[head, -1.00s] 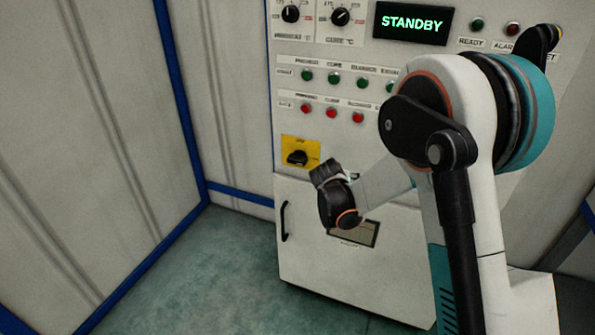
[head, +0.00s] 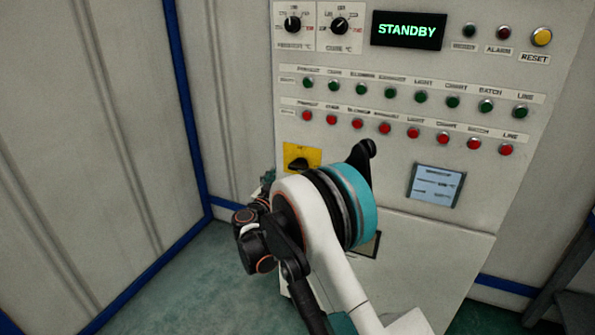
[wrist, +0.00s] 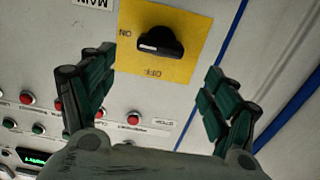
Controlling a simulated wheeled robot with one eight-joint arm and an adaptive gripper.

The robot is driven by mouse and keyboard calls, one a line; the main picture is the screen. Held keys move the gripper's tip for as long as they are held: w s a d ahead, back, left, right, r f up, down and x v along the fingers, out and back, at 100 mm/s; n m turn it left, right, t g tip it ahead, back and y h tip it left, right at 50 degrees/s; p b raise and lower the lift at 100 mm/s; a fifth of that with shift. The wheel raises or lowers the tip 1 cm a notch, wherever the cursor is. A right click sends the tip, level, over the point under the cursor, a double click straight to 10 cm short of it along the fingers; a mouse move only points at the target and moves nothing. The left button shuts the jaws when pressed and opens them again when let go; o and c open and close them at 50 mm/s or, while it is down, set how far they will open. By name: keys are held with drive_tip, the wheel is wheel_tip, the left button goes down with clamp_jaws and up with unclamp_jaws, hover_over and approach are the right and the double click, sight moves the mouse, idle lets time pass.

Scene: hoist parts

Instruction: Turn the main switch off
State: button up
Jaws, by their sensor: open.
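The main switch is a black rotary knob (wrist: 160,42) on a yellow plate (wrist: 190,62). In the wrist view the plate carries an ON label at left and an OFF label below the knob. The knob's handle lies roughly across the picture, with a white mark on its face. In the head view the knob (head: 298,165) shows on its yellow plate (head: 314,156), low on the panel's left. My gripper (wrist: 162,85) is open and empty, its fingers apart, facing the plate, with the knob beyond and between them. In the head view my arm mostly hides the gripper.
The panel has rows of green (head: 420,97) and red buttons (head: 413,132), two dials, a STANDBY display (head: 408,29) and a yellow reset button (head: 541,37). A cabinet door (head: 430,260) is below. A wall with blue edging (head: 187,100) stands close at left.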

sight(296, 168)
drive_tip(key=b+x, duration=0.2)
drive_tip(key=x, duration=0.7)
drive_tip(key=shift+w+d+f+b, duration=0.1)
drive_tip(key=shift+w+d+b, duration=0.05)
drive_tip(key=shift+w+b, duration=0.15)
drive_tip(key=c, duration=1.1)
